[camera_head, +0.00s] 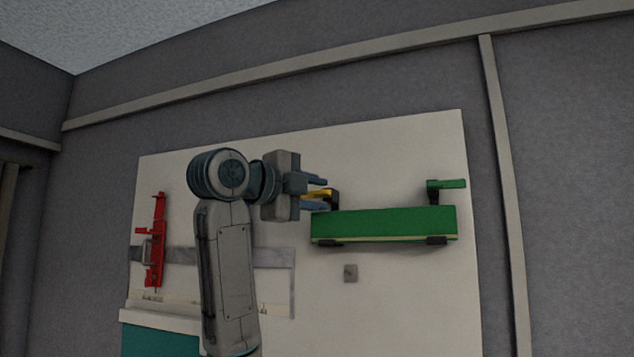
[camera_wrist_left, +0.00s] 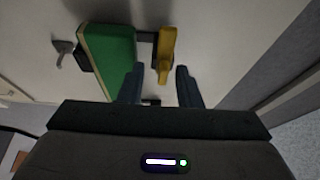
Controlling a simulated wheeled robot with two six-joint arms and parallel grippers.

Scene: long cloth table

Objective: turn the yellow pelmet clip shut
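The yellow pelmet clip (camera_head: 320,194) sits on a dark mount just above the left end of the green pelmet (camera_head: 385,224). In the head view it points left, partly hidden by my fingers. My left gripper (camera_head: 320,193) reaches it from the left. In the left wrist view the yellow clip (camera_wrist_left: 166,52) lies between and a little beyond the fingertips of my open left gripper (camera_wrist_left: 160,75), with a gap visible on each side. The green pelmet (camera_wrist_left: 108,60) is beside the left finger there. My right gripper is out of view.
A green clip (camera_head: 448,184) on a dark mount stands above the pelmet's right end, pointing right. Dark brackets (camera_head: 437,240) sit under the pelmet. A small grey block (camera_head: 350,272) is below on the white board (camera_head: 400,300). A red fixture (camera_head: 156,240) is at the left.

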